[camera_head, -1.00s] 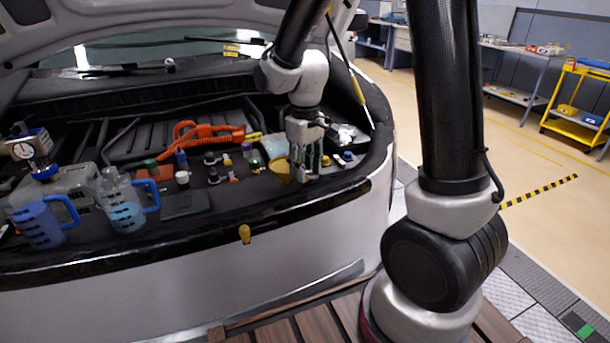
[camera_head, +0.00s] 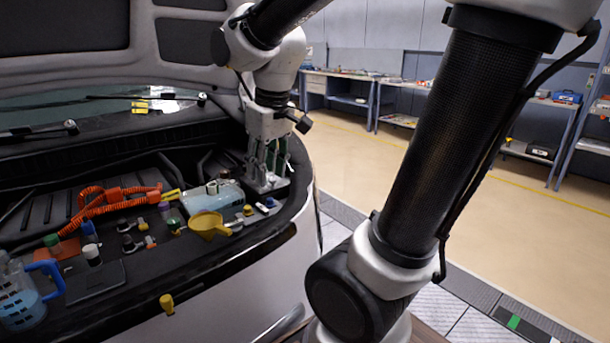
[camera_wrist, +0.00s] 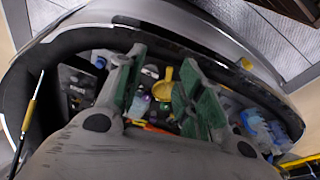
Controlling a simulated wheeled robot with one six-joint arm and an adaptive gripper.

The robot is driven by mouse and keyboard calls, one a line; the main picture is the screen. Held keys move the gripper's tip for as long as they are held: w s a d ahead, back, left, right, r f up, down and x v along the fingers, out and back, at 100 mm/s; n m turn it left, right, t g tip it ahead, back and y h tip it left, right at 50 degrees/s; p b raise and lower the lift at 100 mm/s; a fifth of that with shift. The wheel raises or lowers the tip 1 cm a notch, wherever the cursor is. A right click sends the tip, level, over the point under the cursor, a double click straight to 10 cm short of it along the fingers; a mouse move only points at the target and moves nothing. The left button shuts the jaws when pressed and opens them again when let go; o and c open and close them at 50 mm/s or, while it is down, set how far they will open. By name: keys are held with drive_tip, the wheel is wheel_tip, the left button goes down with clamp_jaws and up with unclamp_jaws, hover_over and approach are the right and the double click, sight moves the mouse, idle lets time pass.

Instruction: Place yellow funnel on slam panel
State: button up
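The yellow funnel (camera_head: 208,223) sits in the engine bay, in front of the pale-blue translucent tank (camera_head: 213,198) and near the inner side of the black slam panel (camera_head: 205,264). What it rests on is not clear. My gripper (camera_head: 266,182) is up and to the right of the funnel, apart from it, over the right end of the bay. In the wrist view, the green-padded fingers (camera_wrist: 158,88) stand wide apart with nothing between them. The funnel (camera_wrist: 164,83) shows beyond them, in the gap.
Caps and small parts crowd the bay around the funnel. An orange cable (camera_head: 112,202) lies behind at left. A blue-handled jug (camera_head: 22,300) stands at far left. A yellow knob (camera_head: 167,303) is on the car's front. The raised hood (camera_head: 100,70) hangs overhead.

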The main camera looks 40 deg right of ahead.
drive_tip(key=s+d+m+t, duration=0.2)
drive_tip(key=s+d, duration=0.1)
drive_tip(key=s, duration=0.7)
drive_tip(key=shift+d+r, duration=0.4)
